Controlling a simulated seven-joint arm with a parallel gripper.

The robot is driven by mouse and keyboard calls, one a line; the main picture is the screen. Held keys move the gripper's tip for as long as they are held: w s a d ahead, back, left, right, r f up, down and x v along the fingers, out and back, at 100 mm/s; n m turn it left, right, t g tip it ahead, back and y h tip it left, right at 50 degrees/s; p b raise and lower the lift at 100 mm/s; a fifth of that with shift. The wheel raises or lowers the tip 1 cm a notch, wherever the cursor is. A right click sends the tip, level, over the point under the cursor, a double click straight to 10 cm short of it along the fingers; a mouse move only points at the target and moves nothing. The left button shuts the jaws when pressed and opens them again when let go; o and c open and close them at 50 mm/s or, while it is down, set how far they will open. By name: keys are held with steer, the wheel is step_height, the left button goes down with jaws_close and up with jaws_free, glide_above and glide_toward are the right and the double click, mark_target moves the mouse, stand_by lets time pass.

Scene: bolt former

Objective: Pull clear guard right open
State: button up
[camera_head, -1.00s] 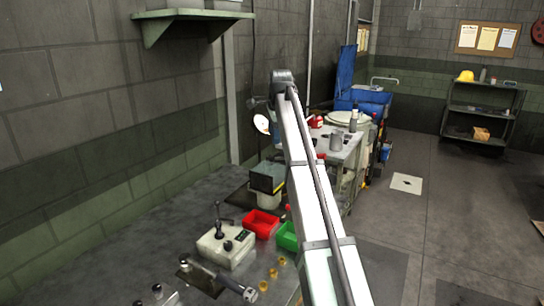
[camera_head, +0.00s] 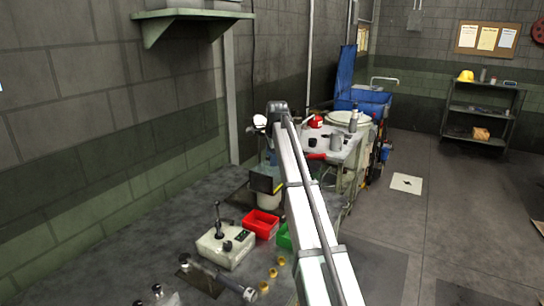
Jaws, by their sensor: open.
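I cannot make out the clear guard in this view. A dark box with a yellow edge (camera_head: 266,179) stands on the bench left of my white arm; I cannot tell whether the guard is part of it. My arm rises from the bottom edge through the middle of the view and covers what lies behind it. I cannot make out my gripper at its far end, nor its relation to the guard.
A pale control box with a lever (camera_head: 225,245), a red bin (camera_head: 261,223) and a green bin (camera_head: 284,237) stand on the bench (camera_head: 110,245), with several brass pieces nearby. A cluttered cart (camera_head: 348,150) stands behind my arm. The floor at right is largely clear.

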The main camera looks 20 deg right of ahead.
steer(key=shift+c, duration=0.2)
jaws_close()
stand_by(0.4)
